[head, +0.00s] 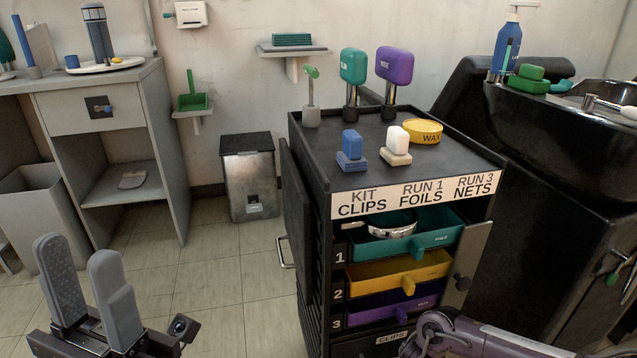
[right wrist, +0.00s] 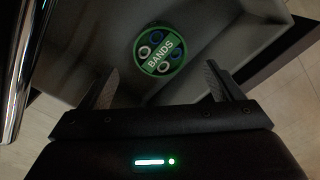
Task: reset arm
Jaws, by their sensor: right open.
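My left gripper (head: 78,250) shows at the lower left of the head view, over the floor. Its two grey fingers stand apart with nothing between them. My right gripper (right wrist: 163,82) shows in the right wrist view with its fingers wide apart and nothing held. A round green tin labelled BANDS (right wrist: 160,50) lies beyond the fingertips, on a grey surface. Part of my right arm shows at the bottom of the head view, in front of the cart (head: 400,275); the right fingers are hidden there.
The cart has open teal (head: 410,245), yellow (head: 400,272) and purple (head: 395,310) drawers. Its open door (head: 298,230) juts out at left. A black basin (head: 570,125) is at right.

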